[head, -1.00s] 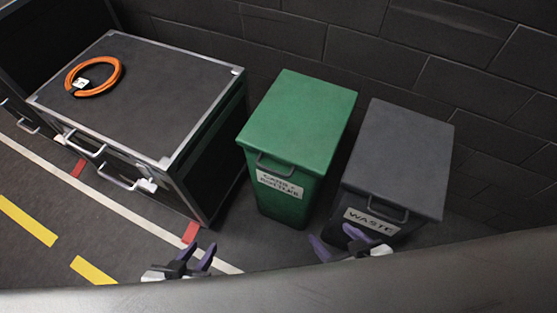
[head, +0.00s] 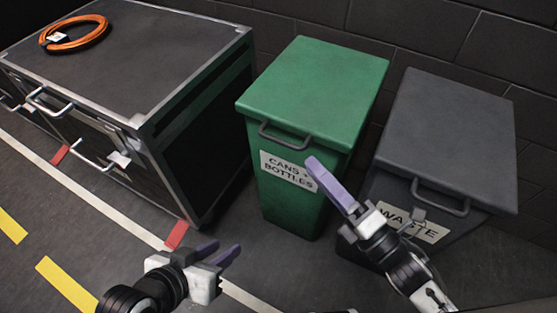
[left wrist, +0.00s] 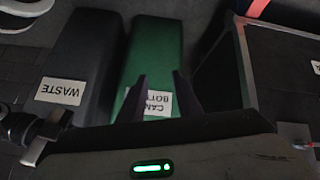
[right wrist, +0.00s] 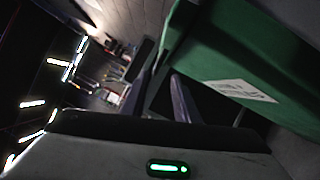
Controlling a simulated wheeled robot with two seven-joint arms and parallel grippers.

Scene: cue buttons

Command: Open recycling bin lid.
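The green recycling bin (head: 290,205) is labelled CANS + BOTTLES. Its green lid (head: 318,85) is closed, with a grey handle (head: 283,139) at the front edge. The bin also shows in the left wrist view (left wrist: 155,55) and the right wrist view (right wrist: 225,60). My right gripper (head: 318,172) is in front of the bin's right side, below the lid, and covers part of the label's right end. My left gripper (head: 228,247) is low, to the front left of the bin, apart from it. Both grippers are empty, with gaps between the fingers in the wrist views.
A grey waste bin (head: 445,130) stands to the right, lid closed, partly behind my right arm. A black case (head: 150,55) with metal edges stands to the left, an orange cable coil (head: 78,35) on top. A brick wall is behind. The floor in front is clear.

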